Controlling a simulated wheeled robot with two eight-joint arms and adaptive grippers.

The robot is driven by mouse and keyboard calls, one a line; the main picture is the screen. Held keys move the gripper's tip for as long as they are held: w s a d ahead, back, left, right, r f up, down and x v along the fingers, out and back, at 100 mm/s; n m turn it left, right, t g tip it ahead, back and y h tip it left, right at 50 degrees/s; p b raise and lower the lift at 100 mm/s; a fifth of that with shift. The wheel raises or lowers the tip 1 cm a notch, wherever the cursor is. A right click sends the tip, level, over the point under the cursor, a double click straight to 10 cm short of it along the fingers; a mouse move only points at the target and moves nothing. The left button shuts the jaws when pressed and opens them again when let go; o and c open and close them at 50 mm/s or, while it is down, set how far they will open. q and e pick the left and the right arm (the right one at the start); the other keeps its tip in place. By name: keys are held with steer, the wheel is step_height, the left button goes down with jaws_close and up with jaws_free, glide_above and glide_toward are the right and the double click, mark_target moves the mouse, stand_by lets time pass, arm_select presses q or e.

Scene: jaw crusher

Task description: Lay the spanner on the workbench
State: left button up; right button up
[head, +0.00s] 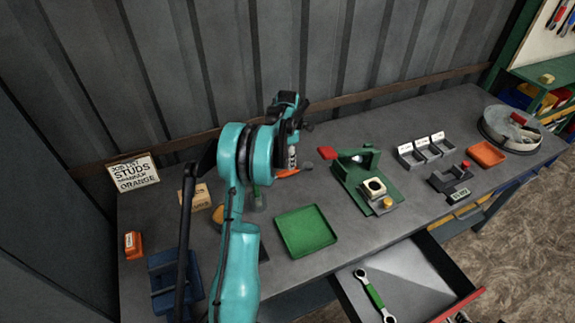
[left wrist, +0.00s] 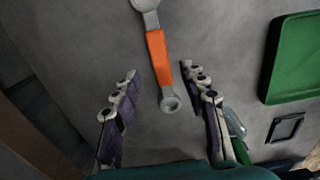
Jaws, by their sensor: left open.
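A spanner with an orange grip (left wrist: 159,58) and steel ends lies on the grey workbench (head: 345,215) in the left wrist view. A bit of its orange grip (head: 287,173) shows in the head view, mostly hidden by my left gripper (head: 294,152). My left gripper is open and empty above the bench. In the left wrist view its fingers (left wrist: 160,80) stand apart on either side of the spanner's ring end. A second spanner with a green grip (head: 374,295) lies in the open drawer (head: 415,275). My right gripper is not in view.
A green tray (head: 305,231) lies right of my left arm. A green fixture with a red handle (head: 365,180), grey bins (head: 425,150), an orange tray (head: 486,154) and a round tray (head: 512,130) stand further right. A sign (head: 133,174) leans at the wall.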

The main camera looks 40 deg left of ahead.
arm_select(q)
step_height(320, 180, up, 6)
steer(key=p, duration=0.1)
steer(key=s+d+r+m+t, duration=0.2)
steer(key=s+d+r+m, duration=0.2)
steer(key=d+r+m, duration=0.4)
steer(key=s+d+r+m+t, duration=0.1)
steer(key=s+d+r+m, duration=0.4)
steer(key=d, duration=0.5)
steer(key=s+d+f+m+t, duration=0.2)
steer(key=s+d+m, duration=0.5)
steer(key=m, duration=0.1)
steer(key=s+d+f+m+t, duration=0.2)
steer(key=s+d+m, duration=0.4)
steer(key=m, duration=0.3)
steer(key=shift+s+d+f+m, duration=0.3)
steer(key=shift+s+d+f, duration=0.15)
steer(key=shift+s, duration=0.35)
